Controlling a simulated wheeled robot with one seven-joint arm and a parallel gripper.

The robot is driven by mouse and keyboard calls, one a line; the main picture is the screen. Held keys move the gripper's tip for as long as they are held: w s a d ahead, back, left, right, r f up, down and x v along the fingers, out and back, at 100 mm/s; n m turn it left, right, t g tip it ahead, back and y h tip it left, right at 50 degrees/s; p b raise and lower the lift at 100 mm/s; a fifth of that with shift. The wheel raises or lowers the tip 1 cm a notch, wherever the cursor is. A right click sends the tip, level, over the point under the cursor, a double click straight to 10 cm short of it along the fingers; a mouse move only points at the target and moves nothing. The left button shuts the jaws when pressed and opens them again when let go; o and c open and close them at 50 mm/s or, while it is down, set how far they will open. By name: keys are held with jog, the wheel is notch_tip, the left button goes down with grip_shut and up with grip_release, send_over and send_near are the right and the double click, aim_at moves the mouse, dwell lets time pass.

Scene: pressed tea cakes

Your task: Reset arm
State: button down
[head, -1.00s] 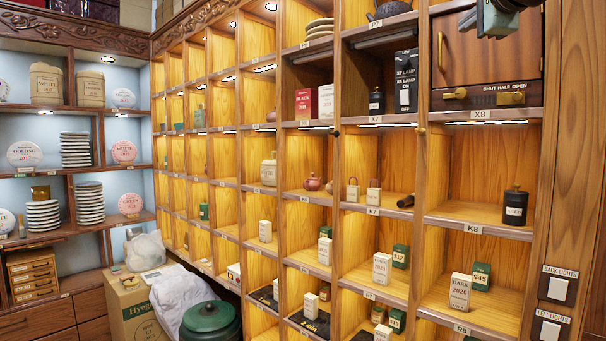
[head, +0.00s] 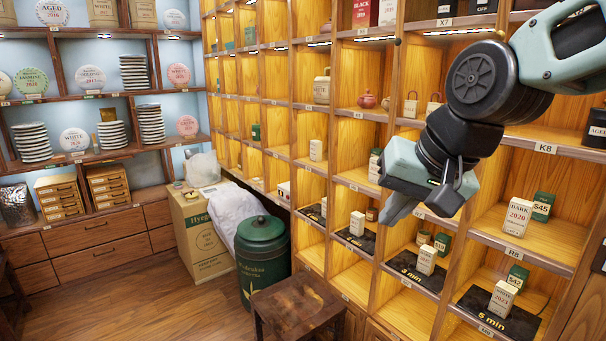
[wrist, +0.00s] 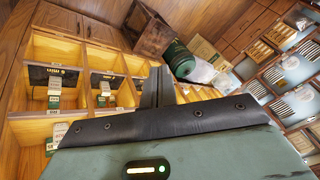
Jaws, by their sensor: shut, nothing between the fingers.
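My arm reaches in from the upper right in the head view. My gripper (head: 402,207) hangs in front of the wooden shelf cubbies (head: 372,180), fingers pointing down and left. Its fingers are together with nothing between them. In the wrist view the shut dark fingers (wrist: 158,88) stand up in the middle, with shelf compartments to their left and the floor area beyond. No held object shows in either view.
A wooden stool (head: 295,300), a green canister (head: 262,258) and a cardboard box (head: 203,240) stand on the floor by the shelves. Small boxes (head: 518,216) and dark mats (head: 497,312) sit in the cubbies. Wooden floor at the lower left is open.

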jog(key=s+d+f+n+g+h+b, duration=0.1)
jog(key=s+f+n+g, duration=0.4)
jog(key=s+f, duration=1.1)
jog(key=s+n+h, duration=0.1)
jog(key=s+n, duration=0.2)
jog(key=shift+s+n+h+b, duration=0.25)
jog(key=shift+n+h+b, duration=0.15)
